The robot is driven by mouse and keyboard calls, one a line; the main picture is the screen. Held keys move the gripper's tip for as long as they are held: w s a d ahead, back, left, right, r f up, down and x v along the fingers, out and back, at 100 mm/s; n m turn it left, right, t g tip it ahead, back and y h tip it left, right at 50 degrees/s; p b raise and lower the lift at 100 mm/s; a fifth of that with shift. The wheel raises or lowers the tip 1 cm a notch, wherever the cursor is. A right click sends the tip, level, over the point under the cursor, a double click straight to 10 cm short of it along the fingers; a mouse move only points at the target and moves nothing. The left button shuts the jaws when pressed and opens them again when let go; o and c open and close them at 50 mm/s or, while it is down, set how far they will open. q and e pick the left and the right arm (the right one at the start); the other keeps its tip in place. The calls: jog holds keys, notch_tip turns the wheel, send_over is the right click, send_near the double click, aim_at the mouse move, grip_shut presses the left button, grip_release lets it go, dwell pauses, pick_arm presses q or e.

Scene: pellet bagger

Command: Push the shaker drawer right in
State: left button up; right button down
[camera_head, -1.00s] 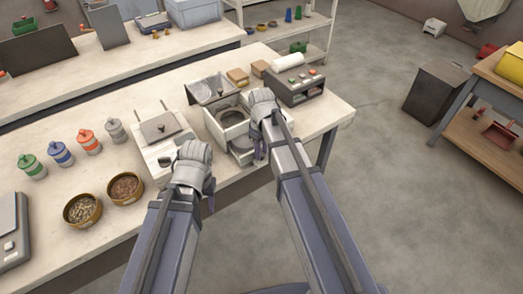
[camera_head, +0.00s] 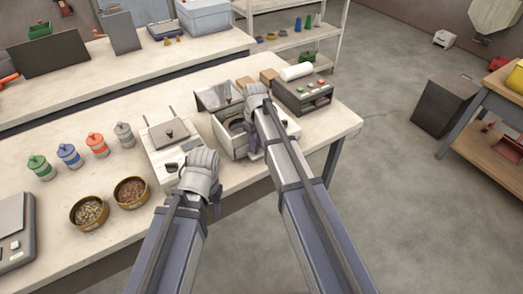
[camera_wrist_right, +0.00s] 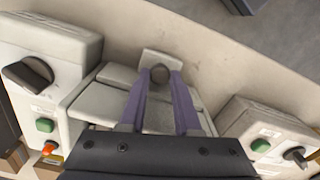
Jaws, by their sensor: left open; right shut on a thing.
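The shaker (camera_head: 229,145) is a white box on the bench with a raised lid and a round opening on top. My right arm covers much of its front in the head view. My right gripper (camera_head: 252,152) is at the shaker's front. In the right wrist view, its purple fingers (camera_wrist_right: 160,76) are shut on a dark round knob (camera_wrist_right: 159,73), beside the small pale front plate of the drawer (camera_wrist_right: 160,57). How far the drawer stands out is hard to tell. My left gripper (camera_head: 215,200) is open and empty, in front of the bench edge, left of the shaker.
A white machine with a flat lid (camera_head: 170,134) stands left of the shaker. Two bowls of pellets (camera_head: 90,212) and several coloured canisters (camera_head: 68,155) are further left. Floor in front of the bench is clear.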

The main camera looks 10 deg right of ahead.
jog(key=shift+w, duration=0.25)
jog(key=c, duration=0.6)
grip_release()
jog(key=shift+r, duration=0.15)
notch_tip(320, 180, up, 8)
jog(key=p, duration=0.8)
jog(key=shift+s+a, duration=0.1)
jog(key=shift+f, duration=0.2)
